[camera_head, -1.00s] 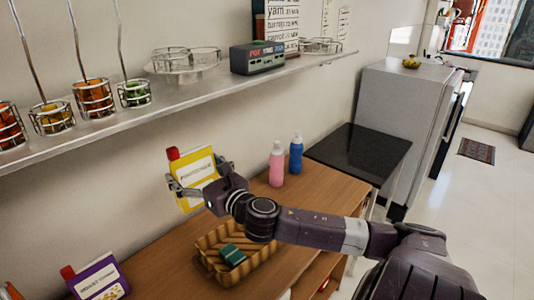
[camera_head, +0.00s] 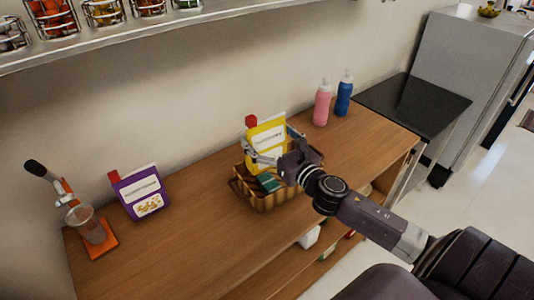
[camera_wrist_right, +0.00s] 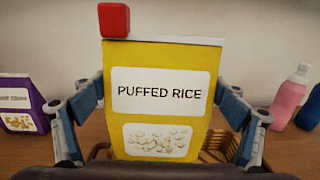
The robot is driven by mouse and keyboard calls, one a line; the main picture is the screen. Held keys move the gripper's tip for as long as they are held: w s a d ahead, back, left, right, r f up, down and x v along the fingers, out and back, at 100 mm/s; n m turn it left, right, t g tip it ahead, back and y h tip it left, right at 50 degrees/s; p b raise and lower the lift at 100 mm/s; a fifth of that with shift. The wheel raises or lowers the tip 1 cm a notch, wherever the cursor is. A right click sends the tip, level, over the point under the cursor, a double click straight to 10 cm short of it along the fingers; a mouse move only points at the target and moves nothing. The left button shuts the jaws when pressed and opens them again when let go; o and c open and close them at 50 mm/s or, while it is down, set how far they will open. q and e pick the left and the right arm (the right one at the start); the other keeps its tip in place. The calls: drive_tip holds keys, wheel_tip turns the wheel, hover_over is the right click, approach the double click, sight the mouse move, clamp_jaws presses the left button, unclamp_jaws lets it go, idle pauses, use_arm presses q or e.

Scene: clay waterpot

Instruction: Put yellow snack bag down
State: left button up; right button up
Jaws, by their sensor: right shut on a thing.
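The yellow snack bag (camera_head: 266,142) has a red cap at one top corner and stands upright in my right gripper (camera_head: 276,152). In the right wrist view the bag (camera_wrist_right: 160,95) reads "PUFFED RICE", and the fingers of the right gripper (camera_wrist_right: 160,112) close on its two sides. In the head view the bag overlaps the brown basket (camera_head: 266,203), at its back part; I cannot tell whether its bottom touches anything. A dark green item (camera_head: 268,183) lies in the basket. My left gripper does not show.
A purple snack bag (camera_head: 141,193) stands left on the wooden counter (camera_head: 200,215). A cup on an orange stand (camera_head: 95,240) is farther left. Pink (camera_head: 322,105) and blue (camera_head: 343,98) bottles stand at the back right. Counter between purple bag and basket is clear.

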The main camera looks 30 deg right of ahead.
sight(270, 156)
drive_tip(key=shift+f+b, duration=0.55)
drive_tip(key=shift+f, duration=2.5)
drive_tip(key=shift+f, duration=0.15)
drive_tip(key=o, duration=1.5)
drive_tip(key=shift+o, duration=0.2)
drive_tip(key=s+b, duration=0.3)
drive_tip(key=s, duration=0.9)
